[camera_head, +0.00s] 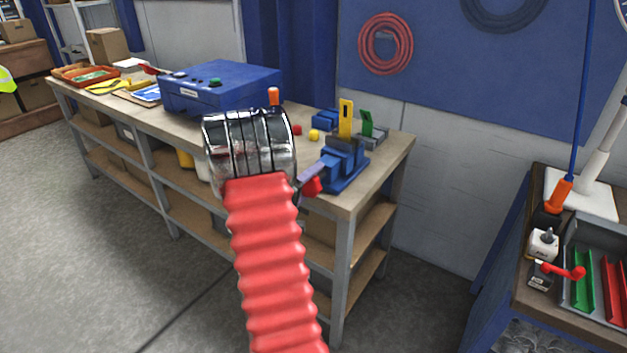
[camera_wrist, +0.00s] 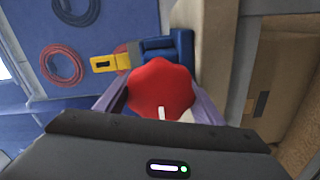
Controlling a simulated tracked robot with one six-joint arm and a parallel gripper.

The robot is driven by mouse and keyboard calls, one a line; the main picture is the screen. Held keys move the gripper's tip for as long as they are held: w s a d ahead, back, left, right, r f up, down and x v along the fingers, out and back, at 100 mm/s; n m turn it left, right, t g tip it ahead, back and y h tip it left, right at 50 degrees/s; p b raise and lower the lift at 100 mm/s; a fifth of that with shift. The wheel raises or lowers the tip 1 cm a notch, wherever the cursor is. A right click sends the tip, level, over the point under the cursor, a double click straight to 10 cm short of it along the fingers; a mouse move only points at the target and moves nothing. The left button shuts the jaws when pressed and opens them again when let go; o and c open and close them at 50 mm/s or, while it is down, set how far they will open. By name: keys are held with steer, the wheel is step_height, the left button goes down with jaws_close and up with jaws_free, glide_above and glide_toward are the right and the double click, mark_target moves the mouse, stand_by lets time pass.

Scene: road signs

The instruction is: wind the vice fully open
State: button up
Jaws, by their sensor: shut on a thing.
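The blue vice (camera_head: 346,164) stands at the right end of the workbench, and part of its body (camera_wrist: 184,45) shows in the wrist view. Its red lobed knob (camera_head: 312,187) faces me and fills the middle of the wrist view (camera_wrist: 160,85), with a white mark at its lower edge. My gripper (camera_head: 310,175) has its purple fingers on both sides of the knob and is shut on it; the wrist view shows both fingers (camera_wrist: 160,97). A yellow upright piece with a dark slot (camera_head: 346,117) stands at the vice. How far apart the vice jaws are I cannot tell.
A green piece (camera_head: 367,124), a red block (camera_head: 297,130) and a yellow block (camera_head: 314,135) are near the vice. A blue box (camera_head: 222,85) stands left on the workbench (camera_head: 382,148). Another bench with trays (camera_head: 590,275) is at the right. Open floor lies in front.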

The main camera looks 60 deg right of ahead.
steer(key=shift+f, duration=0.3)
steer(key=o, duration=1.1)
steer(key=shift+r, duration=0.1)
steer(key=shift+c, duration=0.2)
steer(key=shift+a, duration=0.1)
steer(key=w+a, duration=0.1)
steer(key=a, duration=0.6)
steer(key=shift+w+a, duration=0.15)
steer(key=shift+a, duration=0.25)
steer(key=shift+r, duration=0.15)
